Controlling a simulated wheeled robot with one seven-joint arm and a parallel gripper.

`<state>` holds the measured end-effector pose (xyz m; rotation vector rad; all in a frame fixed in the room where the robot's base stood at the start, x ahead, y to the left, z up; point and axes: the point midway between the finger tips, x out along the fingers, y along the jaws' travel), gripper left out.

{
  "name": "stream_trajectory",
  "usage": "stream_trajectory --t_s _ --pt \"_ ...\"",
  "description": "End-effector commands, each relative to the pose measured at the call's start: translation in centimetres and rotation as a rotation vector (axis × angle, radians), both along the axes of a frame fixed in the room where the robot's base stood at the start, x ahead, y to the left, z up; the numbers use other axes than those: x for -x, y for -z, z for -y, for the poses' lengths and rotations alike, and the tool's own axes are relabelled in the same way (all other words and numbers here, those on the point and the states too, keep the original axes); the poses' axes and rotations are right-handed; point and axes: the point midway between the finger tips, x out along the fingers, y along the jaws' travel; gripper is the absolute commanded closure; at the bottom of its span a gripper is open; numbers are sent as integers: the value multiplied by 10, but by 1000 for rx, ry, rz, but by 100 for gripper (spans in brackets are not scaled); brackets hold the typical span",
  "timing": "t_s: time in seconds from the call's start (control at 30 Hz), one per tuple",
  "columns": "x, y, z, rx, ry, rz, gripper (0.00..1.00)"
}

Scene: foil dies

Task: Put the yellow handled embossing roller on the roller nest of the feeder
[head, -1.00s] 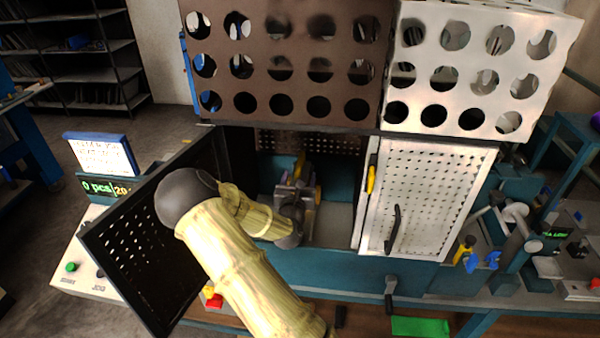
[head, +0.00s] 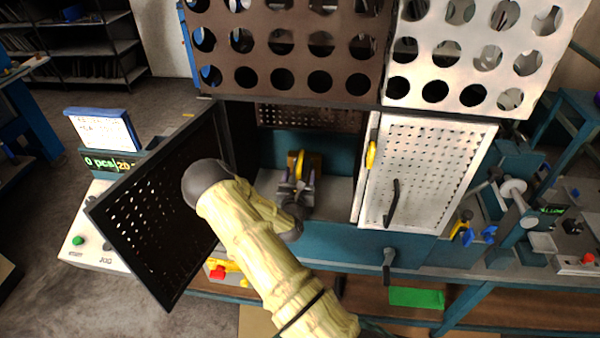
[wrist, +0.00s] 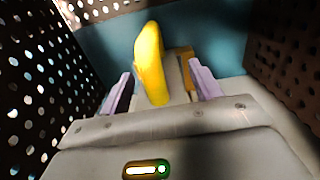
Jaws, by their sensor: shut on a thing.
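My gripper (head: 297,188) is inside the open bay behind the swung-out dark door. It is shut on the yellow handled embossing roller (head: 298,160), whose yellow part stands upright beyond the fingers. In the wrist view the yellow handle (wrist: 150,62) rises between the two lavender fingers (wrist: 162,88). A brass-coloured piece (wrist: 187,68) shows beside the right finger. The held part of the roller is largely hidden by the gripper body. I cannot make out the roller nest of the feeder; the floor of the bay (head: 335,200) is grey and bare at the right.
The perforated dark door (head: 160,215) stands open at the left. A white perforated door (head: 425,175) with a black handle is shut at the right. A teal wall backs the bay. A yellow tool (head: 463,231) and a blue tool (head: 488,235) are on the right bench.

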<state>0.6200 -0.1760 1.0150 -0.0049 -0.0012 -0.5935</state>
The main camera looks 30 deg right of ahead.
Motion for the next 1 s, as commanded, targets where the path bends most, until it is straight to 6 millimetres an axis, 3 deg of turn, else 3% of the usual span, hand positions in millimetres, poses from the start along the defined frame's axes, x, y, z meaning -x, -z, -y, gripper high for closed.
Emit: stream_trajectory --t_s 0.23,0.6,0.63,0.73,1.0 --pt "-1 24 1 4 0 6 100" --pt "0 28 2 4 2 7 100" --pt "0 30 2 1 2 -1 33" --pt "1 30 2 0 3 0 15" --pt "0 29 1 0 2 0 15"
